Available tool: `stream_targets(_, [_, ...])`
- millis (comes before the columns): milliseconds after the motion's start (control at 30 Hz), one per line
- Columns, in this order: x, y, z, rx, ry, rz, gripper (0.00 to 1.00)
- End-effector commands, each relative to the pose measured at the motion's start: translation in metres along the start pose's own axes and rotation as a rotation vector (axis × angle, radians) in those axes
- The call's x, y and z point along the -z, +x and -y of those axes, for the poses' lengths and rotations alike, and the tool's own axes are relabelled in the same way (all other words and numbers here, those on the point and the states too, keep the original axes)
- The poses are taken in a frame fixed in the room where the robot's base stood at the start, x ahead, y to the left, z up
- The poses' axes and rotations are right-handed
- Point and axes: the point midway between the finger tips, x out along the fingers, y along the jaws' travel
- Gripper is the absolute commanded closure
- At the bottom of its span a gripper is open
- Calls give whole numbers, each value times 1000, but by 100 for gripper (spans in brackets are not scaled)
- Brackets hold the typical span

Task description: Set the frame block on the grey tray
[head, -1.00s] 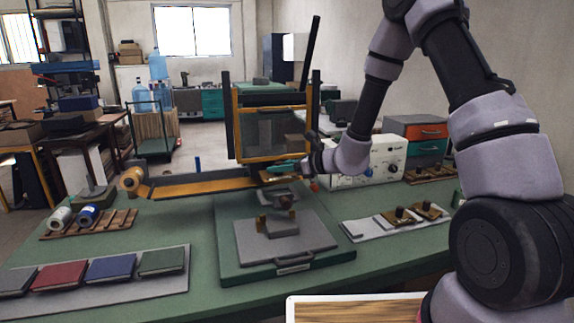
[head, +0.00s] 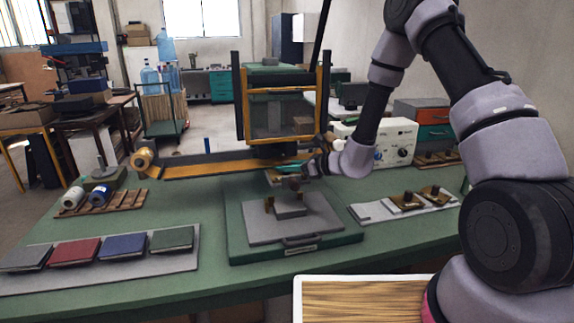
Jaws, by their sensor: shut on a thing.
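My gripper (head: 291,168) is behind the middle of the bench, in front of the press. It is shut on a small brass-coloured piece (head: 278,177), which I take to be the frame block; it is held above the bench and partly hidden. The pale grey tray (head: 371,212) lies on the bench to the right of the press base, apart from my gripper. Two brass blocks with dark knobs (head: 407,200) sit on its right part, and its left part is bare.
The press frame (head: 323,110) stands behind my gripper. In front are a green base with a grey plate (head: 255,236) and a grey jig (head: 290,209). Coloured books (head: 122,247) lie at left, spools (head: 88,198) behind them. A white control box (head: 400,140) stands at right.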

Motion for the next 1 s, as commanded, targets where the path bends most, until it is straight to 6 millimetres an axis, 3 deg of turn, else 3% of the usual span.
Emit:
stream_targets(200, [0, 0, 0, 0, 0, 1, 100])
stream_targets(233, [0, 0, 0, 0, 0, 1, 58])
stream_targets(300, [0, 0, 0, 0, 0, 1, 31])
stream_targets(667, [0, -3, 0, 0, 0, -1, 30])
stream_targets(767, [0, -13, 1, 2, 0, -1, 30])
stream_targets(1000, [0, -60, 1, 4, 1, 0, 30])
